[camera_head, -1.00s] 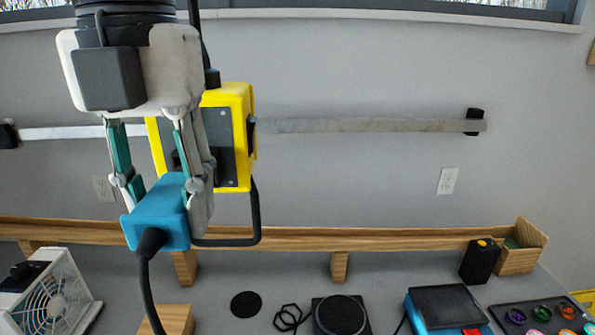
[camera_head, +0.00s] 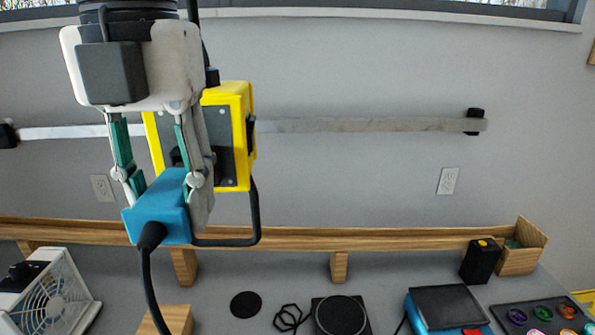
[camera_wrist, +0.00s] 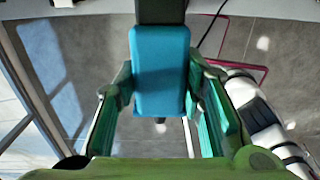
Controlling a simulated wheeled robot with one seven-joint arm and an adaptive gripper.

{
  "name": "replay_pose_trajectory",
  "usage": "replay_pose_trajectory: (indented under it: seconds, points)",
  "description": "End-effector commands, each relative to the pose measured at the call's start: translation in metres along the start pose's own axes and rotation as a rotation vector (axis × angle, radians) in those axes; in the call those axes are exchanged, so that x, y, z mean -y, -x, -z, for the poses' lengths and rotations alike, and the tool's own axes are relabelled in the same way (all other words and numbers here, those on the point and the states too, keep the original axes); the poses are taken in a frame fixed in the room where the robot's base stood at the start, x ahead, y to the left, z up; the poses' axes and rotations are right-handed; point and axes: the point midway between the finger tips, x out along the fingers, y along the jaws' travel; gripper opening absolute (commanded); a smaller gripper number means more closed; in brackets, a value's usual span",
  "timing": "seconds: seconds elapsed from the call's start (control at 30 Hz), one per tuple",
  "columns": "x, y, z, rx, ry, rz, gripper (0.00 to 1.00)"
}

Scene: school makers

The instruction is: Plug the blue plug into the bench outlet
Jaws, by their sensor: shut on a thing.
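The blue plug (camera_head: 158,213) is a blocky blue body with a black cable running down from its near end. My gripper (camera_head: 167,187) is shut on it, one finger on each side, and holds it in the air above the bench. The wrist view also shows the blue plug (camera_wrist: 160,70) between the green-padded fingers. A yellow outlet box (camera_head: 238,95) with a dark grey face is behind my gripper and partly hidden by it. The plug is in front of and below this box in the picture. Whether they touch cannot be told. The plug's prongs are hidden.
A wooden ledge (camera_head: 300,240) runs along the wall. White wall outlets (camera_head: 447,181) (camera_head: 102,188) sit above it. A white fan (camera_head: 50,295), wooden block (camera_head: 172,319), black disc (camera_head: 246,305), round-topped device (camera_head: 340,315) and blue device (camera_head: 445,308) stand on the bench.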

Motion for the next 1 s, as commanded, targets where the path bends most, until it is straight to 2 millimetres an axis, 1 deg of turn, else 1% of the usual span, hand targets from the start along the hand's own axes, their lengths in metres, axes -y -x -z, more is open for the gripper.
replay_pose_trajectory:
  seconds: [1.0]
  points:
    - [0.0,0.0,-0.018,-0.001,0.0,0.001,0.03]
